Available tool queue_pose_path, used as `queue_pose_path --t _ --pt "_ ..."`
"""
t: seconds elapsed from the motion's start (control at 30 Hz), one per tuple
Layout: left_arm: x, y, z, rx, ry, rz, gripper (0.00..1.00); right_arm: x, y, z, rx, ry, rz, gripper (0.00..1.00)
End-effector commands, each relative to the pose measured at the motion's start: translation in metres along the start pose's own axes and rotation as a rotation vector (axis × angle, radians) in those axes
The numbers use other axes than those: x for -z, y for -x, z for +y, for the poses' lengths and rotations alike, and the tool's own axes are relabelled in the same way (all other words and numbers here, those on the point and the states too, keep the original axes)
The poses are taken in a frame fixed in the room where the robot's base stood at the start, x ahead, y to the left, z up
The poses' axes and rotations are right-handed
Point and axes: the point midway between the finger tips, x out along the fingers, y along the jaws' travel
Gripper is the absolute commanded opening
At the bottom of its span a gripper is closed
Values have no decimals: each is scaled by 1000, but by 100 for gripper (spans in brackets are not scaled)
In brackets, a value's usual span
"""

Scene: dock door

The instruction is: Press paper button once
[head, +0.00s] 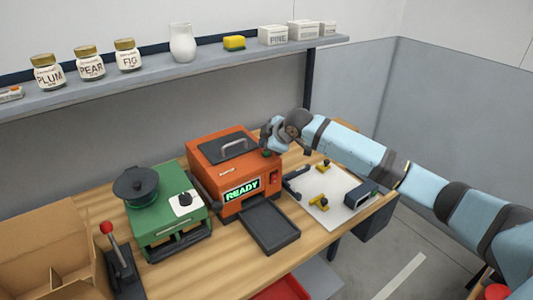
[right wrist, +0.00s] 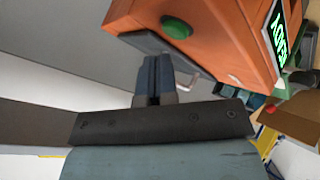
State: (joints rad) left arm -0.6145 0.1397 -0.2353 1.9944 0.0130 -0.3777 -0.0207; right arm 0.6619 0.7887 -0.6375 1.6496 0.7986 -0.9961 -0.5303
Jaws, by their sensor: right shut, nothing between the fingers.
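An orange machine (head: 212,178) stands on the bench with a lit green READY display (head: 242,190) and a red switch (head: 274,178) on its front. A round green button (right wrist: 176,27) sits on the orange face in the right wrist view; in the head view it is a small dark green spot (head: 267,154) by the top right corner. I cannot read a paper label on it. My right gripper (right wrist: 153,62) is shut and empty, its tips close to the button and just below it in the wrist picture. Contact does not show. My left gripper is not in view.
A dark tray (head: 270,228) juts from the orange machine's front. A green machine (head: 168,215) with a black knob stands left, beside a red-knobbed lever (head: 107,228) and a cardboard box (head: 40,250). A white board (head: 333,208) with yellow pieces lies right. A shelf (head: 200,75) holds jars above.

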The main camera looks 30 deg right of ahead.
Motion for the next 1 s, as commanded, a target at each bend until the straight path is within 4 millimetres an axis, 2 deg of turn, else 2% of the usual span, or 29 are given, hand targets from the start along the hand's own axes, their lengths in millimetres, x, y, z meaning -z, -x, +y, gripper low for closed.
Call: queue_pose_path --t 1.0 --pt "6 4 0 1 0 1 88 -6 -8 -6 0 0 0 0"
